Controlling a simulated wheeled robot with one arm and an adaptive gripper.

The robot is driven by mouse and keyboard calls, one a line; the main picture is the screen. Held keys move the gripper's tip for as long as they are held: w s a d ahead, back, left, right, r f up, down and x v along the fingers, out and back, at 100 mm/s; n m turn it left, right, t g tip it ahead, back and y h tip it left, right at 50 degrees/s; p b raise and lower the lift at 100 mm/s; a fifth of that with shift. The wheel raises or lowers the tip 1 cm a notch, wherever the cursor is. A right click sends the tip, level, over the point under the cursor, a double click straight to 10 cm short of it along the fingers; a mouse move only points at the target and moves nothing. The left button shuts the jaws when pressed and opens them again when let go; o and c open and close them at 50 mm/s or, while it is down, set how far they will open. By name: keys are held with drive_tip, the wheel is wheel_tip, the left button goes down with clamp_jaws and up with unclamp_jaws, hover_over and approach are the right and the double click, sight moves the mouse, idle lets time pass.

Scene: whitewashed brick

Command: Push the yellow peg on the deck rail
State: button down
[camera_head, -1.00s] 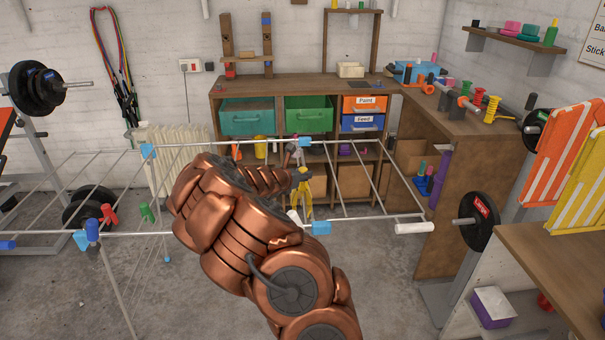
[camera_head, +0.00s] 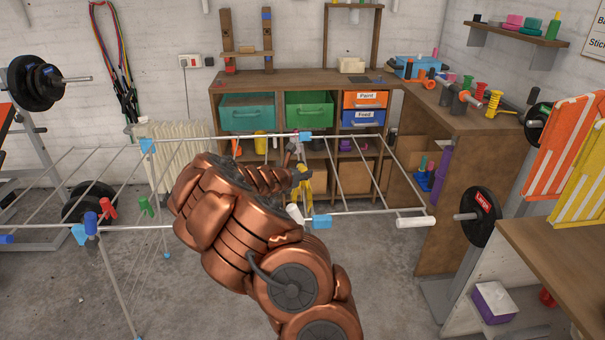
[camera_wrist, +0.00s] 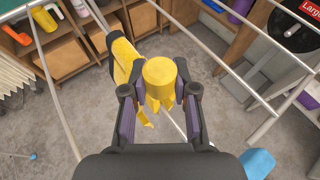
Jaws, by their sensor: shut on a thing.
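The yellow peg (camera_wrist: 160,78), a round-topped piece with prongs at its lower end, is between the fingers of my gripper (camera_wrist: 160,92) in the wrist view. The gripper is shut on it. In the head view my gripper (camera_head: 302,176) is small and partly hidden by my arm, above the near side of the white drying rack. The rack's near rail (camera_head: 370,215) runs beside it with a blue joint (camera_head: 321,222). In the wrist view a thin white rod (camera_wrist: 178,126) passes below the peg. I cannot tell whether the peg touches it.
A red peg (camera_head: 107,208), a blue peg (camera_head: 90,222) and a green peg (camera_head: 147,206) are on the rack's left part. A yellow object (camera_wrist: 124,58) lies behind the held peg. A workbench (camera_head: 290,88) stands behind, with a weight plate (camera_head: 480,217) at right.

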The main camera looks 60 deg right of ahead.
drive_tip(key=shift+f+b, duration=1.95)
drive_tip(key=shift+f, duration=0.75)
drive_tip(key=c, duration=0.8)
unclamp_jaws()
drive_tip(key=shift+a+r, duration=0.1)
drive_tip(key=shift+a, duration=0.05)
drive_tip(key=shift+v, duration=5.85)
